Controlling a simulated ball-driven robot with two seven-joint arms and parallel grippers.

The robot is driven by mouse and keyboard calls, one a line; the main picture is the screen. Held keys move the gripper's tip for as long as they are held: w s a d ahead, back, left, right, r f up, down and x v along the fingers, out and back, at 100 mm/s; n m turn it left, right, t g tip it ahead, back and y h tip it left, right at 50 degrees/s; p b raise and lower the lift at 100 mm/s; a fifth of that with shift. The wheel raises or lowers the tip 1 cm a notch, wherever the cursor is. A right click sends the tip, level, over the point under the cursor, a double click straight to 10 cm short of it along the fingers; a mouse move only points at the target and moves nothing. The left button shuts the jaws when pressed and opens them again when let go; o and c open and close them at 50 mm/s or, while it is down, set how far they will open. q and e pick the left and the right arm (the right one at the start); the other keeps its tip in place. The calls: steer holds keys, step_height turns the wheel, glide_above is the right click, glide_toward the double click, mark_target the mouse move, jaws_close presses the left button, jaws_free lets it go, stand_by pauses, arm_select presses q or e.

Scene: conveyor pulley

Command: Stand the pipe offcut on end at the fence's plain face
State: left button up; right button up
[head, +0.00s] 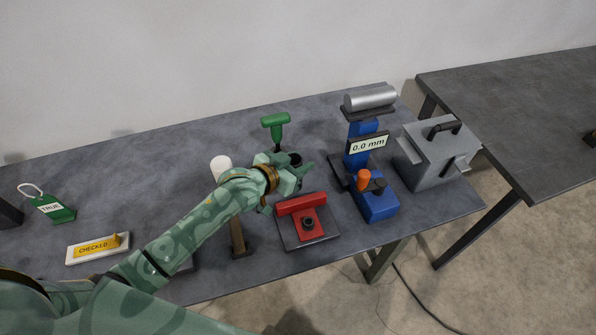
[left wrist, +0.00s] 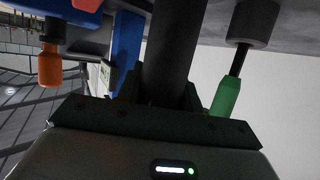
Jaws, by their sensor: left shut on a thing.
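My left gripper (head: 294,179) is shut on a dark pipe offcut, above the table behind the red fence. Only a dark end of the pipe offcut (head: 295,158) shows past the fingers in the head view. In the left wrist view the pipe offcut (left wrist: 168,50) runs from between the fingers (left wrist: 165,98) to the top edge; I cannot tell its exact tilt or whether it touches the table. The red fence (head: 301,204) stands on a dark base plate with a red block and black knob on its near side. My right gripper is not in view.
A blue gauge stand (head: 361,146) reading 0.0 mm, with orange knob (head: 363,179), stands close right. A grey box (head: 434,159) is at right. The table's back left is clear.

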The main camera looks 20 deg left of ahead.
arm_select(q)
step_height(320, 180, down, 3)
steer(key=shift+f+b, duration=0.1)
steer(key=shift+b, duration=0.45)
steer(key=shift+r, duration=0.2)
steer(key=shift+f, duration=0.15)
steer(key=o, duration=1.2)
steer(key=shift+s, duration=0.1)
